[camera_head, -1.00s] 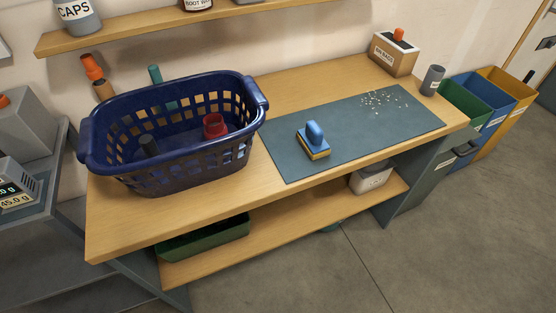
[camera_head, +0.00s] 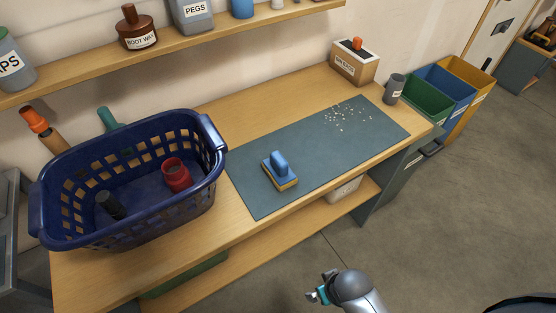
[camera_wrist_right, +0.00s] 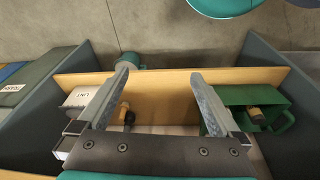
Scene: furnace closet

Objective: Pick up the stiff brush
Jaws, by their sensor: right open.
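A blue-handled brush with a yellowish lower edge (camera_head: 280,170), which may be the stiff brush, lies on the dark mat (camera_head: 250,198) on the workbench. Nothing touches its handle. My right gripper (camera_head: 319,291) is in front of the bench, below and to the right of the brush and apart from it. In the right wrist view its two fingers (camera_wrist_right: 160,77) are spread, with the bench's lower shelf behind them. The brush on the mat does not show there. My left gripper is not in view.
A blue basket (camera_head: 205,190) holding a red item and a dark item stands left of the mat. Pale crumbs (camera_head: 345,117) lie on the mat's far part. A labelled box (camera_head: 352,68) and grey canister (camera_head: 394,88) stand behind. A green tray (camera_wrist_right: 240,97) sits on the lower shelf.

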